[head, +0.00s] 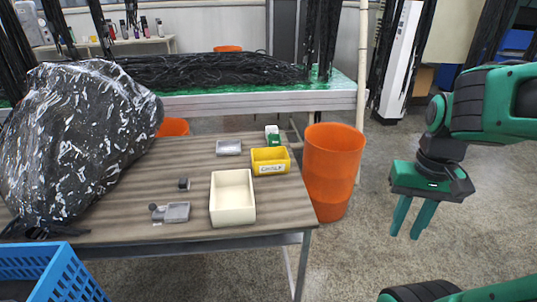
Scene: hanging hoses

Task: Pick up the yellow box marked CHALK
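The yellow box marked CHALK (270,160) stands upright on the wooden table, near its right edge. It is open at the top and its white label faces me. My gripper (406,228) hangs at the right of the picture, fingers pointing down, well to the right of the table and the box. Its two green fingers are apart with nothing between them.
A cream bin (232,218) stands in front of the box, and a green-and-white item (272,135) behind it. A grey tray (229,147) lies to its left. An orange bin (335,165) stands between table and gripper. A black bag (75,145) fills the table's left.

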